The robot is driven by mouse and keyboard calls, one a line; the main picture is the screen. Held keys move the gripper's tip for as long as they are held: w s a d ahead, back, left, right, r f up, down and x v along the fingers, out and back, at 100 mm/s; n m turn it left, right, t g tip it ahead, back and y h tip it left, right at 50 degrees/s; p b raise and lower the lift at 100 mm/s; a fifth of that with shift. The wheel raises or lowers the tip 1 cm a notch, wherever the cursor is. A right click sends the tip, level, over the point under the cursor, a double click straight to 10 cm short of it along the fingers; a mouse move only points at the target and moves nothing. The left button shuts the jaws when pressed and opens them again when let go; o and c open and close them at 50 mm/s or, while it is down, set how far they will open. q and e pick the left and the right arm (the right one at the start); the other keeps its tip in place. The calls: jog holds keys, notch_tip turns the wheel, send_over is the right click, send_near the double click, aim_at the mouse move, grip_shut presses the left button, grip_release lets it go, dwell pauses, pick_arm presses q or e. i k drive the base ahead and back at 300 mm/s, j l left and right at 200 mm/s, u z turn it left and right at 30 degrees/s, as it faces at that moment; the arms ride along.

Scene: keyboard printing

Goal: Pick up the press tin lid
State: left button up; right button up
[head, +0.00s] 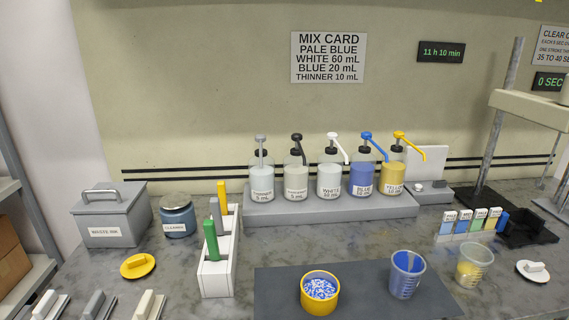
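Two round lids with block-shaped handles lie on the bench; neither carries a readable label. A yellow lid (137,265) lies flat at the left, in front of the waste ink box. A white lid (532,270) lies flat at the far right edge. An open yellow tin (320,292) with blue and white contents stands on the dark mat at the front middle; its rim matches the yellow lid in colour. I cannot tell from the picture alone which lid is the press tin's. Neither of my grippers shows in the head view.
A grey waste ink box (111,214), a cleaning jar (178,216) and a white rack (219,276) of coloured sticks stand near the yellow lid. Pump bottles (329,182) line a grey step. A blue cup (405,275) and a clear yellowish cup (473,266) stand right.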

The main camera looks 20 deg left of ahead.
aim_at(137, 266)
jog(key=u, duration=1.5)
